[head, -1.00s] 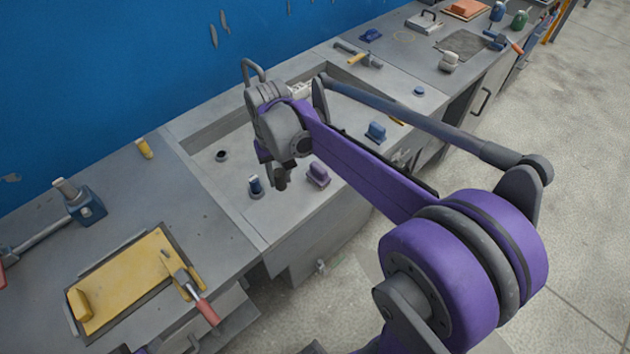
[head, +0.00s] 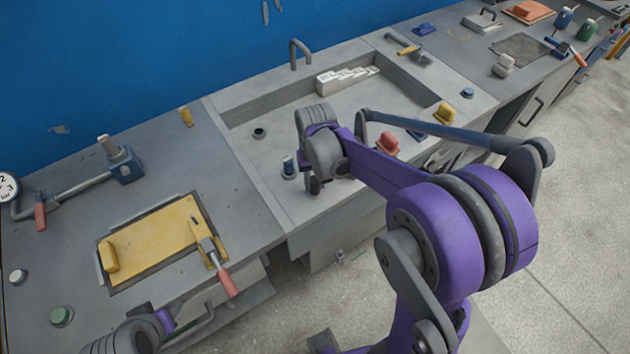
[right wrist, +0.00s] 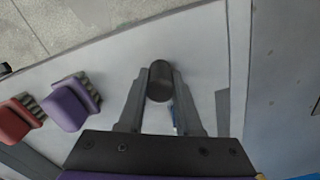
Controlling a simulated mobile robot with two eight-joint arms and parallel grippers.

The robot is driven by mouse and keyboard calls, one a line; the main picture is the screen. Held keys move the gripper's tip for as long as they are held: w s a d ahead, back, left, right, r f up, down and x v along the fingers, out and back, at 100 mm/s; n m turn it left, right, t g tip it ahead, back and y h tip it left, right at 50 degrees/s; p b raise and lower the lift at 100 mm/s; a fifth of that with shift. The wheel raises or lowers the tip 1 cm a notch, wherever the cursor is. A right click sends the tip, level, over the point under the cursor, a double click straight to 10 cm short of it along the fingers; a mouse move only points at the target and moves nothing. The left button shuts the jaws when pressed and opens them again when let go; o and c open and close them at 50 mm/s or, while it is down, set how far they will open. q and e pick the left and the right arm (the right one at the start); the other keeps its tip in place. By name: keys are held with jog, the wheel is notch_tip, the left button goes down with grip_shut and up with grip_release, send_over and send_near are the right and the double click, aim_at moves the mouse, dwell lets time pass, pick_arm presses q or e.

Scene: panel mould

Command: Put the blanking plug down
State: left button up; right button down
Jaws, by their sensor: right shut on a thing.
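My right gripper (head: 314,188) is low over the front strip of the sink bench, pointing down. In the right wrist view its two fingers (right wrist: 160,88) are shut on a dark round blanking plug (right wrist: 159,80). I cannot tell whether the plug touches the bench surface (right wrist: 205,50). A small blue-topped item (head: 288,168) stands just left of the gripper in the head view. My left gripper is out of view; only part of that arm shows at the lower left.
A red block (head: 388,143) and a yellow one (head: 445,113) stand along the front strip to the right. A purple block (right wrist: 68,104) sits left of the fingers. The sink recess (head: 290,110) lies behind, with a dark round hole-like fitting (head: 259,133) near it.

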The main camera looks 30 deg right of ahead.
aim_at(315, 180)
jog(key=shift+f, duration=0.2)
jog(key=c, duration=0.6)
grip_release()
jog(key=shift+r, duration=0.1)
jog(key=shift+r, duration=0.3)
notch_tip(315, 180, up, 11)
jog(key=p, duration=0.1)
jog(key=s+a+f+n+t, duration=0.1)
jog(key=s+a+t, duration=0.1)
jog(key=s, duration=0.3)
jog(key=s+a+f+n+t, duration=0.1)
jog(key=s+a+f, duration=0.1)
jog(key=s, duration=0.2)
jog(key=s+a+f+n+t, duration=0.1)
jog(key=s+a+f+t, duration=0.1)
jog(key=s, duration=0.3)
jog(key=shift+s+a+f+n+t, duration=0.15)
jog(key=shift+s+a+n+t, duration=0.15)
jog(key=shift+a, duration=0.2)
